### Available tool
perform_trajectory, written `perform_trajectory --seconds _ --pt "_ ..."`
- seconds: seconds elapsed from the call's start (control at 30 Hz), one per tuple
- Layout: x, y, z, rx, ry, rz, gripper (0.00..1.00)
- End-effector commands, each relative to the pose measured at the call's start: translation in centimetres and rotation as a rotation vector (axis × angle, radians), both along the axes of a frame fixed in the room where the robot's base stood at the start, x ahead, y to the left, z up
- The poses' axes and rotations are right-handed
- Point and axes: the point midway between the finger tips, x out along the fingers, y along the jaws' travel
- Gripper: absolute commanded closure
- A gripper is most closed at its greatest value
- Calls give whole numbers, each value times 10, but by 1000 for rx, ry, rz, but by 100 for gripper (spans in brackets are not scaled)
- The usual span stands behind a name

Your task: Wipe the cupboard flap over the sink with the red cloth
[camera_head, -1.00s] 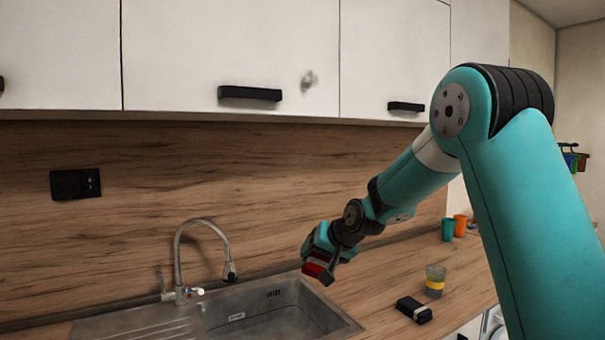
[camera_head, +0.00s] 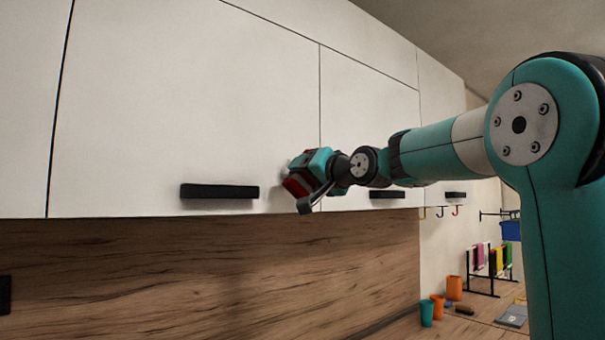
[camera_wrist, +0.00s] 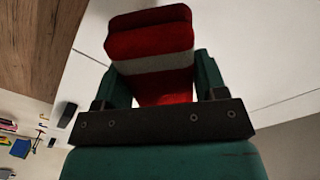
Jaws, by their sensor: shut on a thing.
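The white cupboard flap (camera_head: 190,110) with a black bar handle fills the upper middle of the head view. My gripper (camera_head: 303,182) is at the lower right part of this flap, right of its handle and close to its right edge. It is shut on the red cloth (camera_head: 293,186). In the wrist view the cloth (camera_wrist: 150,45), red with a pale band, sits between the two fingers and faces the white cupboard front. A small grey smudge (camera_head: 287,166) shows partly beside the gripper. I cannot tell whether the cloth touches the flap.
The black handle (camera_head: 220,191) sticks out just left of my gripper, and another handle (camera_head: 387,194) is below my wrist. Wood splashback (camera_head: 200,275) lies below the cupboards. Cups (camera_head: 427,313) and a rack of coloured cloths (camera_head: 490,262) stand at the far right.

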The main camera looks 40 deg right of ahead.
Motion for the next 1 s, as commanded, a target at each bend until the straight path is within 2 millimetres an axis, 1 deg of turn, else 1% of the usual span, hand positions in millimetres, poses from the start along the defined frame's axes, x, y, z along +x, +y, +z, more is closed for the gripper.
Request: perform_trajectory --seconds 0.03,0.17,0.3,0.5,0.7,1.0 --pt "6 5 2 1 1 8 62" --pt "22 14 2 1 3 20 62" --pt "38 17 2 0 2 23 62" --pt "54 16 1 0 2 22 62" --pt "60 15 -1 -1 2 18 62" --pt "59 13 -1 -1 1 16 62"
